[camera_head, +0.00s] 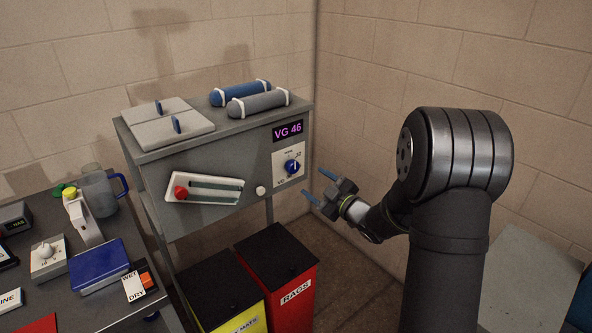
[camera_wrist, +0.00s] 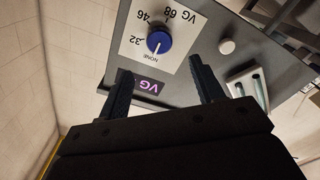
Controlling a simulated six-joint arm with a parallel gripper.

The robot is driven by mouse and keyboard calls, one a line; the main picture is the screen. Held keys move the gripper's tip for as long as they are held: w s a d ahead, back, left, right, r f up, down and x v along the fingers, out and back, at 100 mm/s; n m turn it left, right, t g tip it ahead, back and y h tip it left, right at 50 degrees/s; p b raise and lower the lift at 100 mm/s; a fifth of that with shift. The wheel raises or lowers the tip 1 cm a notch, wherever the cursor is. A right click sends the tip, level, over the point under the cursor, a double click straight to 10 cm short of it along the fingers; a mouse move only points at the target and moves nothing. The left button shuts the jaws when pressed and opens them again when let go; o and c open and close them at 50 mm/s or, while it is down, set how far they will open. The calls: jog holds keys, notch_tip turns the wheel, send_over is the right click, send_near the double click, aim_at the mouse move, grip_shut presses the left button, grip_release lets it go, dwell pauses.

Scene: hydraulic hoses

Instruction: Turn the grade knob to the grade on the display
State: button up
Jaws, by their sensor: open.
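The grade knob (camera_head: 292,167) is a round blue dial on a white plate on the cabinet's front. In the wrist view the knob (camera_wrist: 159,41) shows upside down, with marks NONE, 32, 46 and VG 68 around it. Its white pointer line appears to face NONE. The display (camera_head: 288,130) above the knob reads VG 46 in purple. My gripper (camera_head: 318,184) is open and empty, in front of and apart from the knob. Its two fingers (camera_wrist: 161,68) stand wide apart.
A white round button (camera_head: 260,190) and a slotted panel with a red knob (camera_head: 181,192) are left of the plate. Two cylinders (camera_head: 258,103) lie on the cabinet top. Red (camera_head: 290,294) and yellow bins stand below. A cluttered bench (camera_head: 75,315) is at left.

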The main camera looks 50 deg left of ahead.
aim_at(295, 169)
jog(key=a, duration=0.9)
jog(key=shift+a, duration=0.4)
jog(key=shift+c, duration=0.2)
jog(key=c, duration=0.9)
